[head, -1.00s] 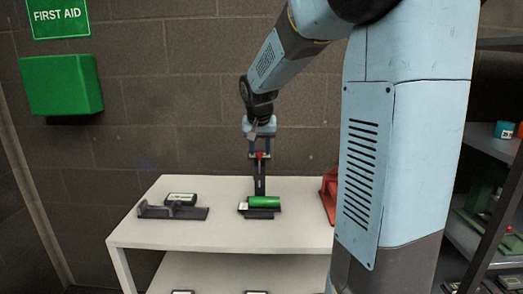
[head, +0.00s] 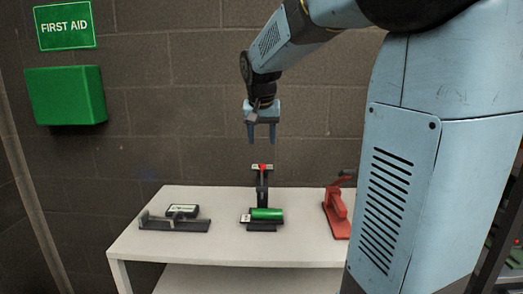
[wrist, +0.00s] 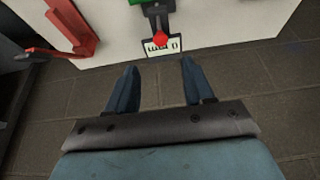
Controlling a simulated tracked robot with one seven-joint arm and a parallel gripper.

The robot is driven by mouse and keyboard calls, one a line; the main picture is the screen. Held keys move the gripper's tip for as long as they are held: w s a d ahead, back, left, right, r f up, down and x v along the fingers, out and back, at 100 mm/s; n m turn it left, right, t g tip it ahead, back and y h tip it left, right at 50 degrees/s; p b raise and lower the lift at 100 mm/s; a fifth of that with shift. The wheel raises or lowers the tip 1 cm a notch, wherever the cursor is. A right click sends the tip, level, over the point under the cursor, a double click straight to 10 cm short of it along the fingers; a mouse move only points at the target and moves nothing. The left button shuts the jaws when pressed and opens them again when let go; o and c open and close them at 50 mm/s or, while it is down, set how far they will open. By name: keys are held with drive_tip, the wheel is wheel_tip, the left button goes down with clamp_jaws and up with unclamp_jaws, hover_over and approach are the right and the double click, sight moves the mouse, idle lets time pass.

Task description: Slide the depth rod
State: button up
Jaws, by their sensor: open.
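A dark upright gauge (head: 262,190) stands on the white table. It has a red piece (head: 262,167) and a small pale plate at its top, and a green cylinder (head: 267,213) lies across its base. I cannot tell which part is the depth rod. My gripper (head: 260,139) is open and empty above the gauge, fingers pointing down, with a clear gap to the red piece. In the wrist view, the red piece (wrist: 160,39) and the marked pale plate (wrist: 163,46) lie beyond the open fingertips (wrist: 158,70), between them in the picture.
On the white table (head: 220,254), a dark rail tool (head: 175,224) with a small display box (head: 183,210) lies left. A red tool (head: 336,212) stands right. A green first-aid box (head: 66,95) hangs on the block wall. The air around my gripper is free.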

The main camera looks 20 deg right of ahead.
drive_tip(key=shift+v, duration=2.1)
drive_tip(key=shift+s+a, duration=0.1)
drive_tip(key=s+a+f+n, duration=0.1)
drive_tip(key=s+f, duration=0.2)
drive_tip(key=s, duration=0.5)
drive_tip(key=s+f+n+t+y, duration=0.1)
drive_tip(key=s+f+n, duration=0.1)
drive_tip(key=s, duration=0.6)
drive_tip(key=s+a+f+n, duration=0.1)
drive_tip(key=s+f, duration=0.4)
drive_tip(key=s, duration=0.2)
drive_tip(key=shift+s+a+n+y, duration=0.3)
drive_tip(key=shift+s+a+y, duration=0.05)
drive_tip(key=shift+s+y, duration=0.05)
